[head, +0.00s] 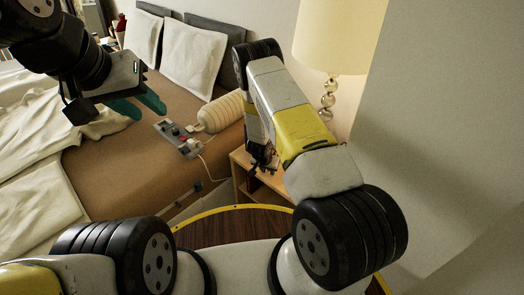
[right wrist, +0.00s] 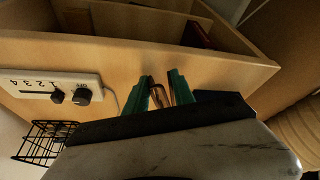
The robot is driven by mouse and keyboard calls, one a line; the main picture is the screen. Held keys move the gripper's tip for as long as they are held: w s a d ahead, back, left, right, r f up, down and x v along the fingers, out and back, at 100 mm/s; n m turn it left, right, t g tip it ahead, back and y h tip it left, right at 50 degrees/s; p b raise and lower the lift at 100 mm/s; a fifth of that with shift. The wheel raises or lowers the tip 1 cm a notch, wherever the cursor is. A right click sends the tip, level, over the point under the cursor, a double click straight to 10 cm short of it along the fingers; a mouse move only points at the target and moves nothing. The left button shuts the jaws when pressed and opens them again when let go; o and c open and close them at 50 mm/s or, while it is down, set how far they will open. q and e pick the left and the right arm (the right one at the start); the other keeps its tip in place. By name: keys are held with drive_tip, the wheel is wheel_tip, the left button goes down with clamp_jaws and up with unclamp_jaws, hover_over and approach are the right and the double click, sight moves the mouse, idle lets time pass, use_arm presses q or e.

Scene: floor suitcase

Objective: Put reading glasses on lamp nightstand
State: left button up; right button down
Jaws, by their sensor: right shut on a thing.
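The lamp nightstand (head: 240,172) is light wood and stands beside the bed, partly hidden by my right arm. It also shows close up in the right wrist view (right wrist: 225,62). My right gripper (head: 262,160) is at the nightstand, small and dark in the head view. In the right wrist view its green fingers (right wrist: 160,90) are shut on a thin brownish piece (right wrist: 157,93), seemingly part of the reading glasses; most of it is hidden. My left gripper (head: 148,108) is above the bed, its teal fingers apart and empty.
A lamp (head: 333,35) with a cream shade is behind my right arm. The right wrist view shows a white control panel (right wrist: 50,88), a black wire basket (right wrist: 42,142) and a red item (right wrist: 198,36).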

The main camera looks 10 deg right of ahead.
drive_tip(key=c, duration=1.1)
unclamp_jaws()
drive_tip(key=shift+f, duration=0.1)
drive_tip(key=shift+o, duration=0.2)
drive_tip(key=v, duration=1.2)
